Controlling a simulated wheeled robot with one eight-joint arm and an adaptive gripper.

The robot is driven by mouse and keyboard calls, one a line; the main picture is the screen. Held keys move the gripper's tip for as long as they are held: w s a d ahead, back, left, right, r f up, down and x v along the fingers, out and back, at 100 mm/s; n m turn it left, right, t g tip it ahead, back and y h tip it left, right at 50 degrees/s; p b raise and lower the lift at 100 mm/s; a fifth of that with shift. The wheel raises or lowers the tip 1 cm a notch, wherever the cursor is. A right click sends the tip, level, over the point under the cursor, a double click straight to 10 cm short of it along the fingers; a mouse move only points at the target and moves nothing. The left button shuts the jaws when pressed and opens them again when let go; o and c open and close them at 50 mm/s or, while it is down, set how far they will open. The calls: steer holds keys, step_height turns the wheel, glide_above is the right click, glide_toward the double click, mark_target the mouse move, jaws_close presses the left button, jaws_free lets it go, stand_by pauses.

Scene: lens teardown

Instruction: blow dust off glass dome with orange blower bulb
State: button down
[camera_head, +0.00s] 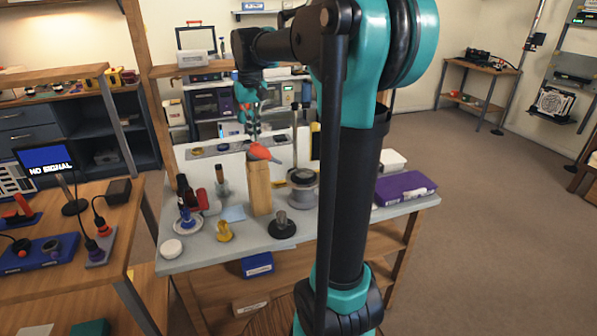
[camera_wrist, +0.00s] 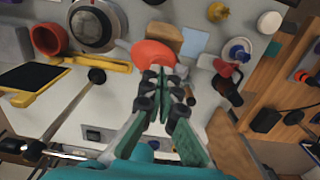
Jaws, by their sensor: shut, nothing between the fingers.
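The orange blower bulb (camera_head: 264,152) lies on top of an upright wooden block (camera_head: 259,188) on the workbench. In the wrist view the bulb (camera_wrist: 152,53) sits just beyond my fingertips. My gripper (camera_head: 252,137) is shut and empty, above and behind the bulb. In the wrist view its fingertips (camera_wrist: 163,75) are together close to the bulb; whether they touch it I cannot tell. A round grey housing (camera_head: 302,190) with a shiny round top stands right of the block and shows at the top of the wrist view (camera_wrist: 94,23). That top may be the glass dome; dust cannot be made out.
Several small tools and bottles crowd the bench's left side, with a yellow piece (camera_head: 224,232) and a dark round-based item (camera_head: 282,225) in front. A purple box (camera_head: 405,188) lies at the right. A thin stand (camera_head: 294,135) rises behind the housing. The bench's front edge is fairly clear.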

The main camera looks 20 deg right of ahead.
steer(key=shift+f, duration=1.3)
steer(key=shift+r, duration=1.5)
steer(key=shift+f, duration=0.1)
